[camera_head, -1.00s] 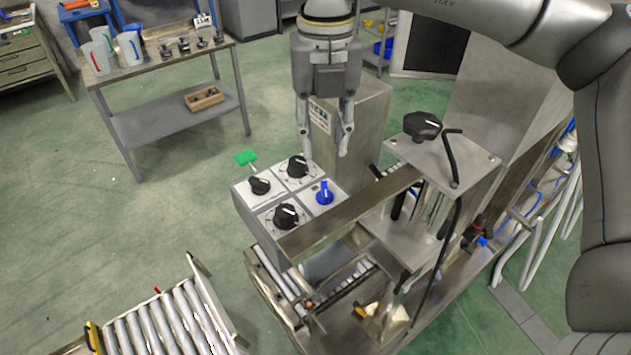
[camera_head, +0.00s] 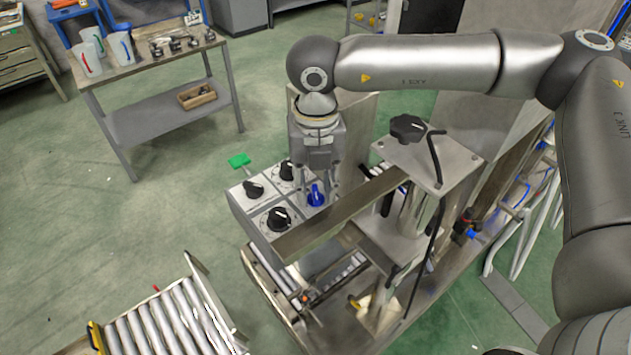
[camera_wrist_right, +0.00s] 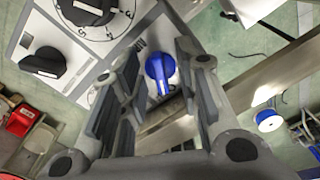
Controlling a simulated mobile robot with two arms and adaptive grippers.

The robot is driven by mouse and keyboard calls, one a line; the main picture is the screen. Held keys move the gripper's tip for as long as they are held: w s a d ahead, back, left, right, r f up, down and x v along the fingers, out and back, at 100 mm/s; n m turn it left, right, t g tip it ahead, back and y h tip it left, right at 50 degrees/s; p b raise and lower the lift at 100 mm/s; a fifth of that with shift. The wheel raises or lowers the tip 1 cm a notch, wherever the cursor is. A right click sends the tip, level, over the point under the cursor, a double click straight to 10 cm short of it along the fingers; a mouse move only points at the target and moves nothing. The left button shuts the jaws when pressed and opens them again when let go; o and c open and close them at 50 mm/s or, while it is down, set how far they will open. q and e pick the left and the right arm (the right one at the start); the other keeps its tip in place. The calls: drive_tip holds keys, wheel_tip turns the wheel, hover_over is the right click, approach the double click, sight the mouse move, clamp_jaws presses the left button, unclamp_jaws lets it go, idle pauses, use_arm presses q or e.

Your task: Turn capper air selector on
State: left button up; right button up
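The control box (camera_head: 250,208) carries black dial knobs and one blue selector knob (camera_head: 316,196). I take the blue knob to be the capper air selector; its label is not readable. My right gripper (camera_head: 319,190) points down over the blue knob, close above or around it. In the right wrist view the blue knob (camera_wrist_right: 160,68) shows between the two spread fingers of the right gripper (camera_wrist_right: 157,92), with gaps on both sides. A pale mark runs along the knob's grip. My left gripper is not in view.
Black dials (camera_head: 279,218) sit close beside the blue knob. A metal bar (camera_head: 340,214) runs along the box's right side to a capper frame with a black top knob (camera_head: 408,127). A roller conveyor (camera_head: 165,320) lies at front left.

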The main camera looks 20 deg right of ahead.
clamp_jaws()
drive_tip(key=shift+f+n+b, duration=0.15)
drive_tip(key=shift+n+b, duration=0.15)
drive_tip(key=shift+b, duration=0.35)
drive_tip(key=n+b, duration=0.2)
drive_tip(key=b, duration=0.1)
drive_tip(key=n+b, duration=0.3)
drive_tip(key=b, duration=0.1)
drive_tip(key=shift+a+f+n, duration=0.1)
drive_tip(key=shift+a+n, duration=0.1)
drive_tip(key=shift+n, duration=0.1)
drive_tip(key=n+b, duration=0.3)
drive_tip(key=shift+r+n+b, duration=0.25)
drive_tip(key=shift+n+b, duration=0.4)
drive_tip(key=shift+n, duration=0.65)
drive_tip(key=shift+r, duration=0.1)
